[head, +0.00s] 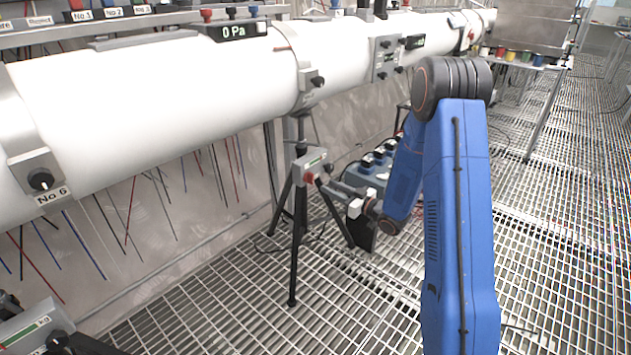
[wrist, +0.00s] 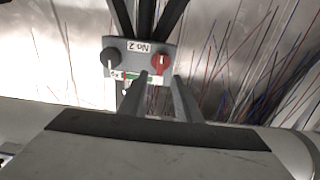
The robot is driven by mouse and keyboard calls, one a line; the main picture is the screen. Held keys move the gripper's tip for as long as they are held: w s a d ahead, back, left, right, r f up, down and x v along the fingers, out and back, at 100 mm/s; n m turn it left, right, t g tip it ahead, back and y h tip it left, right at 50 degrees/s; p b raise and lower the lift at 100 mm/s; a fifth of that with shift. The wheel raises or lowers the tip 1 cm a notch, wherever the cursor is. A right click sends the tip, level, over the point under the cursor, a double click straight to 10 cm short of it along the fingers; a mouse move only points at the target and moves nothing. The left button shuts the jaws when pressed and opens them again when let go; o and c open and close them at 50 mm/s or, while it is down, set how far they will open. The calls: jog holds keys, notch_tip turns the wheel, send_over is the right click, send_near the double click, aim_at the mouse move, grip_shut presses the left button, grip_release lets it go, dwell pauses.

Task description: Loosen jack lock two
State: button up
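The jack (head: 295,215) is a black tripod under the white tube, with a grey lock box (head: 311,163) near its top. In the wrist view the box (wrist: 140,58) reads "No 2" upside down. It has a black knob (wrist: 109,58) at left and a red knob (wrist: 160,64) at right. The red knob also shows in the head view (head: 309,178). My gripper (head: 328,186) points at the box from the right. In the wrist view its two fingers (wrist: 161,79) are apart with nothing between them, and the red knob appears just beyond their tips. Contact cannot be told.
The white tube (head: 180,90) runs above the jack. Thin coloured wires (wrist: 245,75) hang behind it. Another jack box (head: 38,325) is at lower left. A blue unit (head: 372,170) stands on the grating behind my gripper. The grating floor (head: 345,310) in front is clear.

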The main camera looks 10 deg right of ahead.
aim_at(313, 179)
jog(key=x, duration=0.8)
jog(key=shift+w+a, duration=0.1)
grip_shut()
